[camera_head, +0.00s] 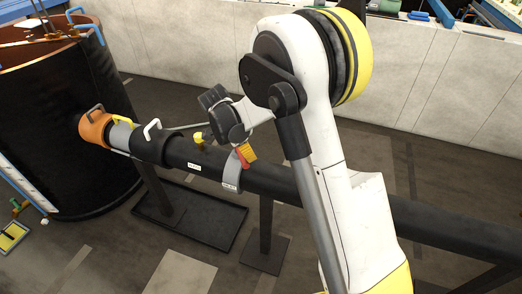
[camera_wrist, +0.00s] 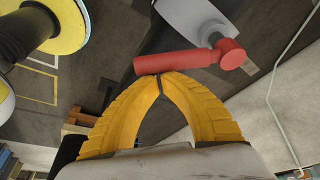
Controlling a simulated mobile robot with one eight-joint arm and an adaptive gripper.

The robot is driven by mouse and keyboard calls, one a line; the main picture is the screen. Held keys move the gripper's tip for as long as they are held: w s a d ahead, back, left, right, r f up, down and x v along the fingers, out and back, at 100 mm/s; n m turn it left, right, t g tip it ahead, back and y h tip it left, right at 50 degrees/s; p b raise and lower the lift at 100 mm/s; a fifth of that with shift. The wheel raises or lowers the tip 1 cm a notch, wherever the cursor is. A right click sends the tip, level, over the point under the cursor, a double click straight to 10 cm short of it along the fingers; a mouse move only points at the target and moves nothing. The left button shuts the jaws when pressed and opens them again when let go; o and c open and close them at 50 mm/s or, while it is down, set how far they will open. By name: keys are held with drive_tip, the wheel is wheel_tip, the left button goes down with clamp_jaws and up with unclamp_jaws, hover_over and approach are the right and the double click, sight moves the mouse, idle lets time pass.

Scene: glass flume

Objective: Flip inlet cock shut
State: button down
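The cock's red handle (camera_wrist: 180,63) lies across the upper middle of the wrist view, its round red pivot end (camera_wrist: 232,54) at the right beside a light grey fitting (camera_wrist: 190,15). In the head view the red handle (camera_head: 243,161) shows small, at the grey collar (camera_head: 232,174) on the dark pipe. My gripper (camera_wrist: 160,79) has its two yellow fingers brought together at the tips, nothing seen between them. The tips are right at the handle's side; I cannot tell whether they touch it. In the head view my gripper (camera_head: 250,153) shows partly, beside the handle.
The dark pipe (camera_head: 430,225) runs from the large black tank (camera_head: 70,130) at left to the lower right, on posts. A yellow knob (camera_head: 199,138) and a white handle (camera_head: 152,128) stand on it further left. A pale wall (camera_head: 440,80) lies behind.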

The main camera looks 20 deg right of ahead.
sight(242, 159)
drive_tip(key=shift+a, duration=1.6)
drive_tip(key=shift+w+a, duration=0.2)
drive_tip(key=shift+a, duration=0.45)
drive_tip(key=shift+w+a, duration=0.15)
drive_tip(key=shift+a, duration=0.65)
